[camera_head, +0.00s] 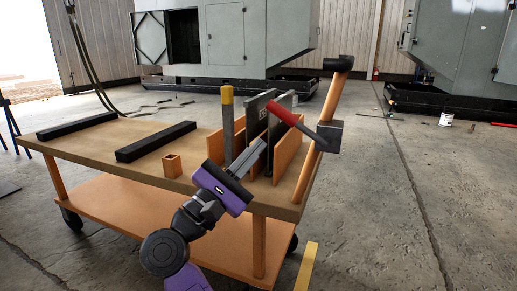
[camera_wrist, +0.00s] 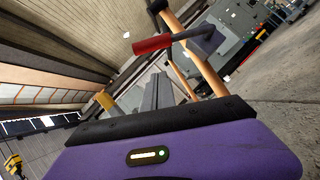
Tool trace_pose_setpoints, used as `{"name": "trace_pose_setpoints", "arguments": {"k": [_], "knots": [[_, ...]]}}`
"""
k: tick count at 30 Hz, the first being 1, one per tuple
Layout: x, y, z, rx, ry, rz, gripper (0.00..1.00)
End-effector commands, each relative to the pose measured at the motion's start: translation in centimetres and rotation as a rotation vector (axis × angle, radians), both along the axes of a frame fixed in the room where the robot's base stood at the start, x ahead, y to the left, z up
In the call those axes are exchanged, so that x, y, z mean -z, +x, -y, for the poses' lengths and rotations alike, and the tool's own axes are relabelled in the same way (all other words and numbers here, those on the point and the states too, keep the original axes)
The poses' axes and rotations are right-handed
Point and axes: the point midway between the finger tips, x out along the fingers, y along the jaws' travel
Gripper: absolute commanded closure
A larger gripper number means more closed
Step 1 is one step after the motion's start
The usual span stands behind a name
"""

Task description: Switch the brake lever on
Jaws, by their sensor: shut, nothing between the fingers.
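The brake lever has a red grip (camera_head: 284,112) on a grey shaft that runs to a dark box (camera_head: 330,134) on a tilted orange post at the cart's right end. In the wrist view the red grip (camera_wrist: 152,44) is above the fingers, and the dark box (camera_wrist: 207,41) lies to its right. My purple gripper (camera_head: 262,146) is shut and empty, its fingers pointing up and right, below and left of the red grip. A gap shows between fingertips and grip. The fingers also show in the wrist view (camera_wrist: 158,82).
The wooden cart (camera_head: 95,150) carries two black bars (camera_head: 156,141), a small orange block (camera_head: 172,166), a yellow-topped grey post (camera_head: 227,115) and upright dark plates (camera_head: 258,112) between orange boards near my gripper. Large grey machines (camera_head: 240,40) stand behind. Open floor lies at right.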

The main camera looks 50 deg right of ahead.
Motion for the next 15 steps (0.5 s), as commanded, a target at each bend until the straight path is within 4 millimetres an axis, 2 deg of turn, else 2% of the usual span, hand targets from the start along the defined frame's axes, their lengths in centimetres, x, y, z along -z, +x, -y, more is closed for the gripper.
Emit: {"name": "trace_pose_setpoints", "arguments": {"k": [1, 6, 9, 15], "knots": [[0.0, 0.1, -1.3, -0.009, -0.002, -0.006, 1.00], [1.8, 0.1, -4.5, -0.007, -0.003, -0.005, 1.00], [2.6, 0.0, -5.9, -0.007, -0.003, -0.004, 1.00], [3.6, -0.1, -7.5, -0.005, -0.002, -0.002, 1.00]]}}
